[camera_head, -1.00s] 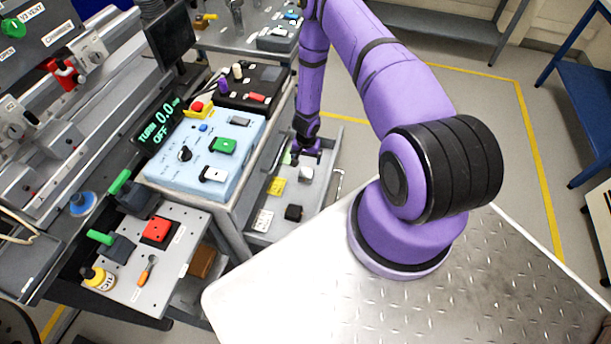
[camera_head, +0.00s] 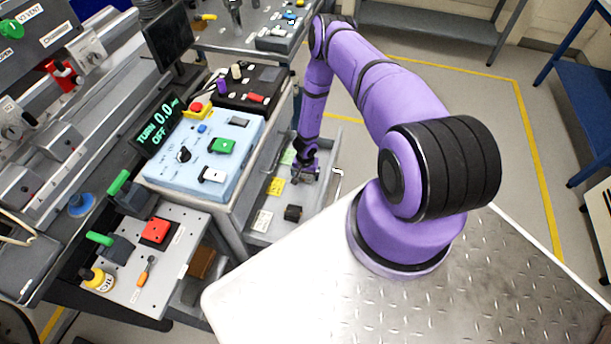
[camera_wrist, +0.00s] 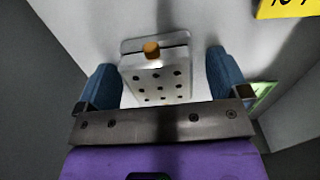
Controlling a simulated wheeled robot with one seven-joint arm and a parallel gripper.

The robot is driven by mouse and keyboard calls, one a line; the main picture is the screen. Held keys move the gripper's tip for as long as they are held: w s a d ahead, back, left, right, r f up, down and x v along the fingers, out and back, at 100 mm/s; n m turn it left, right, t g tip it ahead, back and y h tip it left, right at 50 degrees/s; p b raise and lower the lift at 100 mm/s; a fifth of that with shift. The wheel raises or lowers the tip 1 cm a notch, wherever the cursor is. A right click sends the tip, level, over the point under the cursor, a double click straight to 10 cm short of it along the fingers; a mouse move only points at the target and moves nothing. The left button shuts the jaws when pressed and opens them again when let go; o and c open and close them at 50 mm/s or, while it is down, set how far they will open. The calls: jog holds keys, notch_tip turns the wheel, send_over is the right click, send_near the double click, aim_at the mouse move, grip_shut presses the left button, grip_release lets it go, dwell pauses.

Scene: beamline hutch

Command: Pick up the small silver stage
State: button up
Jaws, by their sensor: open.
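The small silver stage (camera_wrist: 155,80) is a block with several dark holes and an orange-brown knob on one side. It rests on the pale drawer floor (camera_wrist: 208,22) in the wrist view. My gripper (camera_wrist: 160,78) is open, its two blue-tipped fingers on either side of the stage with gaps between. In the head view my gripper (camera_head: 303,173) is low in the open drawer, and the stage is hidden by it there.
The drawer also holds a yellow label (camera_head: 276,187), a black block (camera_head: 293,213) and a white label (camera_head: 262,220). The yellow label shows in the wrist view (camera_wrist: 285,8) too. A drawer wall (camera_wrist: 50,85) stands close at left. The blue control box (camera_head: 205,150) stands above the drawer's left.

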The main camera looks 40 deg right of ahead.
jog(key=shift+c, duration=0.2)
jog(key=c, duration=1.1)
jog(key=shift+c, duration=0.2)
notch_tip(320, 180, up, 10)
jog(key=shift+f, duration=0.1)
